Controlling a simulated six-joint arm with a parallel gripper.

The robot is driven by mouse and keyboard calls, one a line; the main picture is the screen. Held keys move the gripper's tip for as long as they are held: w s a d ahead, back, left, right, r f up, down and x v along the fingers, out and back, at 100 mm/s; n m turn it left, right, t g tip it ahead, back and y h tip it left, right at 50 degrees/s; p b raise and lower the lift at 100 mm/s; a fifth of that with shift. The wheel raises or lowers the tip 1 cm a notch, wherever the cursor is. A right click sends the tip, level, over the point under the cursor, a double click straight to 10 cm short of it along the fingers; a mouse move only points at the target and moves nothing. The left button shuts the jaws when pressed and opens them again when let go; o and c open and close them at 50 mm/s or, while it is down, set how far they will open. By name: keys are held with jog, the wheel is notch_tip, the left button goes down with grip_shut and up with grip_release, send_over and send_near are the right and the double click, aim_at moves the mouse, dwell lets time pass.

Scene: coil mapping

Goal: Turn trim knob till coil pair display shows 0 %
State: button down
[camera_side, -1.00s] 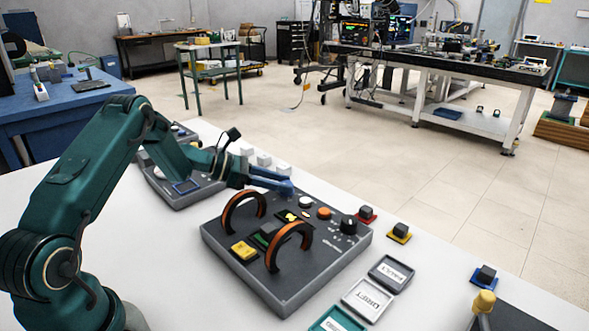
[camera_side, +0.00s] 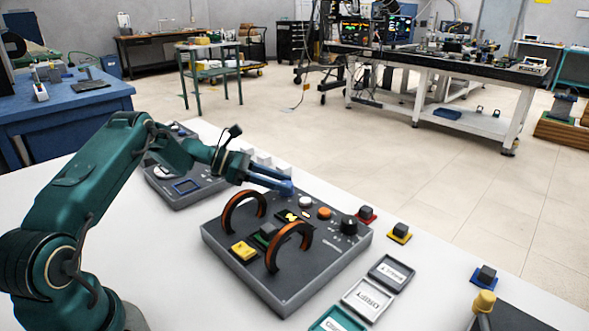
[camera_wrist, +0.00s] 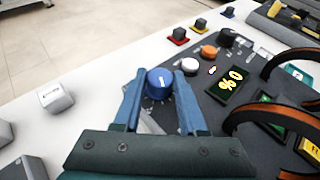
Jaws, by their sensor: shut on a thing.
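The blue trim knob (camera_wrist: 160,84) has a white mark and sits at the edge of the grey coil panel (camera_side: 330,262). My gripper (camera_wrist: 158,88) has its two blue fingers closed on opposite sides of the knob. In the side view my gripper (camera_side: 286,187) is at the panel's back edge, and its fingers mostly hide the knob. The small black display (camera_wrist: 230,81) lies beside the knob with yellow characters, turned around in the wrist view; they appear to read 0 %. In the side view the display (camera_side: 290,215) is too small to read.
Two dark coil arches with orange faces (camera_side: 289,246) stand on the panel. A white button (camera_side: 305,202), an orange button (camera_side: 324,213) and a black knob (camera_side: 348,225) are near the display. Labelled trays (camera_side: 368,299) lie at right. White blocks (camera_wrist: 55,97) stand behind.

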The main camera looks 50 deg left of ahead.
jog(key=c, duration=0.8)
grip_release()
jog(key=shift+d+r, duration=0.1)
jog(key=shift+o, duration=0.2)
jog(key=shift+v, duration=2.55)
